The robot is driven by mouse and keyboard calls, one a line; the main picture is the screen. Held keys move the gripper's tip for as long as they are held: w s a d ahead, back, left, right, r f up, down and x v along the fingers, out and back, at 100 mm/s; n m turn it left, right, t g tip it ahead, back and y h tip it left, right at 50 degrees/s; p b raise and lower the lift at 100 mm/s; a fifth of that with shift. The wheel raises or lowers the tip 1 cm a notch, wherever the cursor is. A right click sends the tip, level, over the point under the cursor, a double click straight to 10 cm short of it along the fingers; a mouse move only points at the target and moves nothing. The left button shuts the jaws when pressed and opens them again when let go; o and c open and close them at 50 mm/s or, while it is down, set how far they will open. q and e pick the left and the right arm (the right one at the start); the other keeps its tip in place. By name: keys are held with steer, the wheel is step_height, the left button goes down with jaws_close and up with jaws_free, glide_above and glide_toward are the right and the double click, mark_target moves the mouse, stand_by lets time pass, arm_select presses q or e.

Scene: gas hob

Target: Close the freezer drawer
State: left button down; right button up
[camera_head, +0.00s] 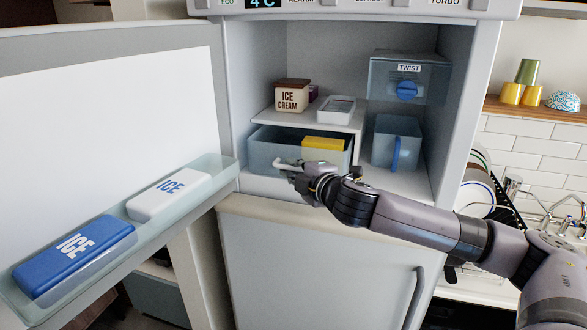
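The freezer drawer (266,152) is a translucent blue-grey bin at the lower left of the open freezer compartment, in the head view. It looks pulled out a little past the shelf above it. A yellow block (322,144) lies in it. A pale handle (285,163) shows at its front. My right gripper (300,176) is at the front of the drawer, beside the handle, and covers part of the drawer front. Its fingers are small and dark, so whether they are open or shut, or touching the handle, is unclear. My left gripper is out of view.
The freezer door (110,120) stands open at left, with a blue ice pack (75,260) and a white one (168,193) in its tray. An ice cream box (291,95) sits on the shelf above the drawer. A blue bin (396,142) stands to its right.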

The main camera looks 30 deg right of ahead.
jaws_close()
stand_by(0.3)
